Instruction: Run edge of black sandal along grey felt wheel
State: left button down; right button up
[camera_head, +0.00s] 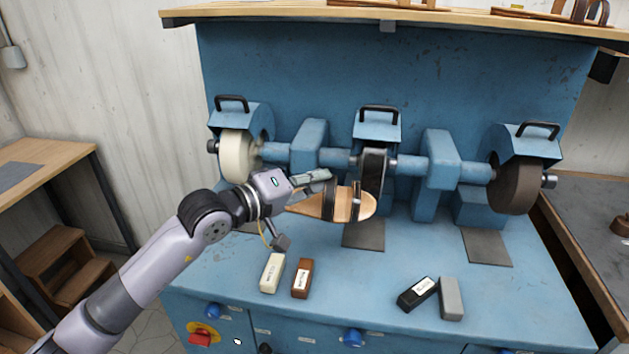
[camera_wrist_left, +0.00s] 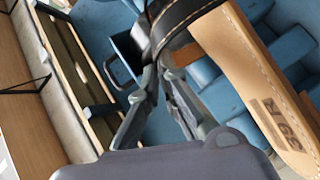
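The sandal (camera_head: 343,207) has a tan footbed and black straps. It is held level over the bench in front of the middle wheel. My left gripper (camera_head: 326,180) is shut on a black strap; the left wrist view shows the fingers (camera_wrist_left: 170,85) pinching the strap beside the stamped, stitched tan sandal (camera_wrist_left: 255,85). The middle wheel (camera_head: 373,172) is black. A cream wheel (camera_head: 237,157) is at the left, and a dark brownish-grey wheel (camera_head: 514,185) is at the right. The sandal's far edge lies close to the middle wheel; I cannot tell whether they touch. My right gripper is out of view.
On the blue bench (camera_head: 330,290) lie a white bar (camera_head: 272,273), a brown bar (camera_head: 302,278), a black bar (camera_head: 417,293) and a grey bar (camera_head: 451,299). A wooden shelf (camera_head: 300,11) overhangs the machine. The bench is clear between the bar pairs.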

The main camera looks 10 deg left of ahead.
pick_arm(q)
jog(key=shift+s+d+f+g+h+b, duration=0.3)
jog(key=shift+d+h+b, duration=0.1)
jog(key=shift+d+b, duration=0.1)
jog(key=shift+w+d+r, duration=0.1)
jog(key=shift+w+d, duration=0.1)
jog(key=shift+d, duration=0.3)
jog(key=shift+a, duration=0.45)
jog(key=shift+w+r+b, duration=0.1)
jog(key=shift+w+b, duration=0.05)
jog(key=shift+b, duration=0.15)
jog(key=shift+d+m, duration=0.2)
jog(key=shift+m, duration=0.1)
jog(key=shift+d+r+g, duration=0.1)
jog(key=shift+d+g, duration=0.3)
jog(key=shift+w, duration=0.15)
dwell(1.2)
jog(key=shift+d, duration=0.25)
dwell(0.4)
